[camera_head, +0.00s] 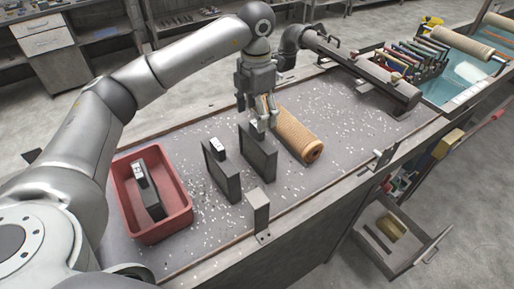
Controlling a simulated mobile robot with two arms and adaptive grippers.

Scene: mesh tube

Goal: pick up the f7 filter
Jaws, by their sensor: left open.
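Two dark grey box-shaped filters stand upright on the table, a left one (222,174) and a right one (262,160). Another dark box-shaped piece (150,190) is in the red bin (119,200). My right gripper is not in view.
A tan mesh tube (296,134) lies just right of the right filter. A thick dark pipe (365,77) runs along the back. Metal brackets (262,211) stand at the front edge. White scraps litter the table (350,122). An open drawer (385,240) sticks out below.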

